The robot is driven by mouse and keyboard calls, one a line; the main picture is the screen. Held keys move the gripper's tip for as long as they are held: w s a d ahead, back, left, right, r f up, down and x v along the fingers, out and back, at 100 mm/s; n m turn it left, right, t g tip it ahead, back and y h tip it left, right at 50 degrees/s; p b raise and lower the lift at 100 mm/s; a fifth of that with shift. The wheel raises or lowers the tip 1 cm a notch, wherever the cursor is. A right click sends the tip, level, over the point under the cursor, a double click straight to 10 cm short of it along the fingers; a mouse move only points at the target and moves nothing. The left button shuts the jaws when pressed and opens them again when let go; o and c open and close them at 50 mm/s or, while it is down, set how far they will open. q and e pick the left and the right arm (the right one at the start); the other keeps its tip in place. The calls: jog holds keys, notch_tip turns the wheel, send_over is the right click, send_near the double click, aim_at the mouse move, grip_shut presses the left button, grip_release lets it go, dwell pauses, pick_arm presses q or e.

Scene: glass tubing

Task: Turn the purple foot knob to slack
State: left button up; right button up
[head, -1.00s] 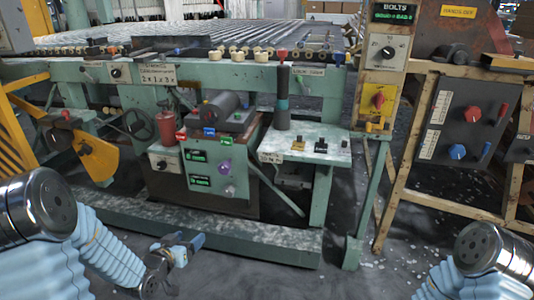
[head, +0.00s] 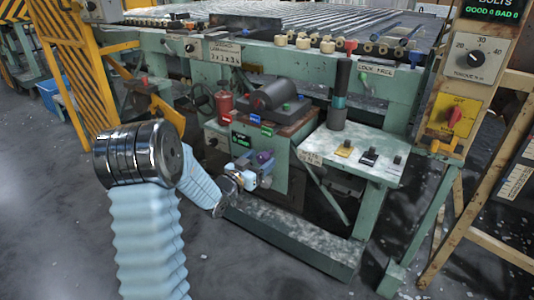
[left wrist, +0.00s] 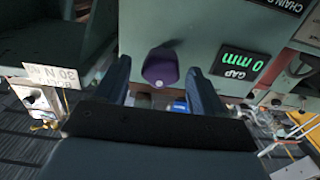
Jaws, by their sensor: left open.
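The purple knob (left wrist: 160,68) sits on the green face of the control box (left wrist: 190,25) in the left wrist view. In the head view the purple knob (head: 264,157) is partly covered by my left gripper (head: 258,170). In the left wrist view my left gripper (left wrist: 161,82) is open, with one dark finger on each side of the knob. I cannot tell whether the fingers touch it. A lit display (left wrist: 241,64) next to the knob reads "GAP 0 mm". My right gripper does not show.
A shelf (head: 352,150) with several switches stands right of the control box. A long green beam (head: 290,235) lies low in front. A red cylinder (head: 224,108) stands at the box's left. Open grey floor (head: 60,210) is at the left.

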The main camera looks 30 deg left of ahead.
aim_at(261, 159)
pick_arm(q)
jog(key=shift+w+d, duration=0.15)
jog(key=shift+w, duration=1.75)
jog(key=c, duration=0.9)
